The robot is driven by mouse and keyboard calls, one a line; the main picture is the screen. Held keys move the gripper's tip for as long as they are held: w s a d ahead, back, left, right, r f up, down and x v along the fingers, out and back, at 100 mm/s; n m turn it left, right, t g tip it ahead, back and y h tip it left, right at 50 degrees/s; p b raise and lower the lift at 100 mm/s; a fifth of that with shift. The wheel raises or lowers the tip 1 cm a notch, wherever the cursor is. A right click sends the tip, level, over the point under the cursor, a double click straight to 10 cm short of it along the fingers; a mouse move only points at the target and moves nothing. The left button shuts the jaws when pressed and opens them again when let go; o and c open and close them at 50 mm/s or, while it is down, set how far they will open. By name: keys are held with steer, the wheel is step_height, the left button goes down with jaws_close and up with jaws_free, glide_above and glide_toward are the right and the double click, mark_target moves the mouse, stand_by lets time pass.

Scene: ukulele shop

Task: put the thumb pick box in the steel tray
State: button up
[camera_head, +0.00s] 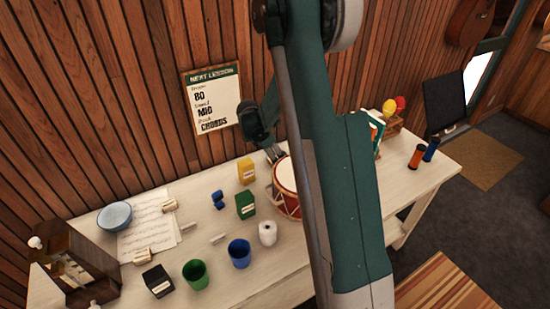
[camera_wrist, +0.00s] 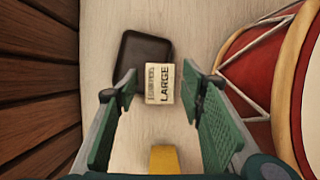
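My gripper (camera_wrist: 158,82) is open and empty, its two green pads spread. Between and beyond its fingertips in the wrist view are a small cream card (camera_wrist: 160,84) reading "LARGE" and a dark, rounded flat tray-like thing (camera_wrist: 146,48). A small yellow box (camera_head: 246,171) with a pale label stands on the table; its top shows at the lower edge of the wrist view (camera_wrist: 163,159). A green box (camera_head: 245,205) and a black box (camera_head: 158,281) also have pale labels. I cannot tell which is the thumb pick box. No tray is clearly recognisable as steel.
A red drum (camera_head: 285,187) stands close to the right of my gripper, partly behind my arm. The wooden wall (camera_wrist: 38,90) is close on the left. Green (camera_head: 195,274) and blue (camera_head: 239,253) cups, a white roll (camera_head: 267,234) and a blue bowl (camera_head: 115,216) are on the table.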

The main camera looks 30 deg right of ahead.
steer(key=p+v, duration=0.1)
steer(key=v, duration=1.1)
steer(key=shift+r, duration=0.15)
steer(key=shift+a+r, duration=0.1)
stand_by(0.4)
steer(key=s+a+r+m+t+y, duration=0.25)
steer(key=s+a+r+m, duration=0.6)
steer(key=s+r, duration=0.65)
steer(key=s+a+m+t, duration=0.1)
steer(key=s+a+m, duration=0.2)
steer(key=s, duration=0.4)
steer(key=s+a+r+m+t+y, duration=0.1)
steer(key=s+a+m+t, duration=0.1)
steer(key=s+a, duration=0.3)
steer(key=s+a+m+t+y, duration=0.1)
steer(key=s+a+m, duration=0.3)
steer(key=s, duration=0.5)
steer(key=shift+a+r+t, duration=0.3)
steer(key=shift+r+t, duration=0.05)
steer(key=shift+r, duration=0.05)
